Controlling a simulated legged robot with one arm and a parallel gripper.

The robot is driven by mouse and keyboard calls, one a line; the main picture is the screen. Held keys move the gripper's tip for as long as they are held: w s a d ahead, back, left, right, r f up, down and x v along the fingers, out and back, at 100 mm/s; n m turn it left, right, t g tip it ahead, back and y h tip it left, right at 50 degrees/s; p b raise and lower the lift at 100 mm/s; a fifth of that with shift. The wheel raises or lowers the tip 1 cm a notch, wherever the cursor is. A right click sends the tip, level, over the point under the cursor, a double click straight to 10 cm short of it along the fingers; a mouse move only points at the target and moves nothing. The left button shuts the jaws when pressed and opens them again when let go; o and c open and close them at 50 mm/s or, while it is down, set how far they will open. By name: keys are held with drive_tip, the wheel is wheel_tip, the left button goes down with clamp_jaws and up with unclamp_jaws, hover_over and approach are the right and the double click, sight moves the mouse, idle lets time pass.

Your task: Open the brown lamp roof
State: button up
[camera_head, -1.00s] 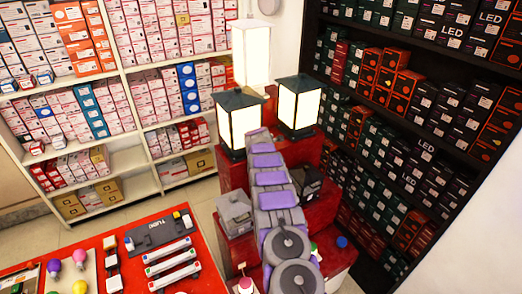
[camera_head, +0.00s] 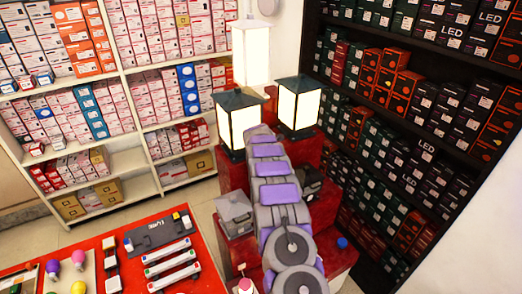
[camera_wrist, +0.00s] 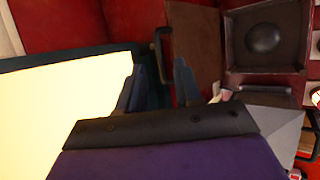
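In the wrist view, a brown flat panel (camera_wrist: 194,48) with a black handle (camera_wrist: 162,55) lies beside a dark brown square housing (camera_wrist: 265,36) with a dark dome inside. The panel looks like the brown roof, swung out from the housing, but I cannot tell for certain. My gripper (camera_wrist: 160,82) is open, its two dark blue fingers apart with nothing clearly between them. It is near the handle; I cannot tell whether a finger touches it. In the head view, a dark box-like lamp (camera_head: 308,184) sits right of my arm, partly hidden. My gripper is hidden there behind the arm.
Two lit lanterns (camera_head: 241,120) (camera_head: 298,103) stand close to my arm's far end; a bright lit panel (camera_wrist: 65,105) fills the wrist view's left. A grey box (camera_head: 234,214) is on the red stand. A red display table (camera_head: 205,272) is at lower left; shelves surround.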

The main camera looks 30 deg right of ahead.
drive_tip(key=b+v, duration=0.1)
drive_tip(key=v, duration=1.2)
drive_tip(key=shift+s+a+r+b, duration=0.2)
drive_tip(key=shift+r+b, duration=0.1)
drive_tip(key=shift+b, duration=0.1)
drive_tip(key=shift+d, duration=0.1)
drive_tip(key=s+a+f+m+g+y+b, duration=0.1)
drive_tip(key=s+a+m+b, duration=0.2)
drive_tip(key=s+a, duration=0.35)
drive_tip(key=s+a+f+m+g+y+b, duration=0.1)
drive_tip(key=s+a+m+g+b, duration=0.2)
drive_tip(key=s, duration=0.7)
drive_tip(key=s+a+f+m+b, duration=0.1)
drive_tip(key=s+a+m+b, duration=0.15)
drive_tip(key=s+a, duration=0.45)
drive_tip(key=s+a+f+m+g+y+b, duration=0.1)
drive_tip(key=s+a+f+m+b, duration=0.1)
drive_tip(key=s, duration=0.9)
drive_tip(key=s+a+f+m+g+b, duration=0.2)
drive_tip(key=s+a+f+m+b, duration=0.1)
drive_tip(key=s, duration=0.9)
drive_tip(key=s+a+f+m+g+y+b, duration=0.1)
drive_tip(key=s+a+f+m+b, duration=0.2)
drive_tip(key=s, duration=0.8)
drive_tip(key=shift+s+a+f+g+y+b, duration=0.3)
drive_tip(key=shift+s+a+f+g+b, duration=0.15)
drive_tip(key=shift+f, duration=0.5)
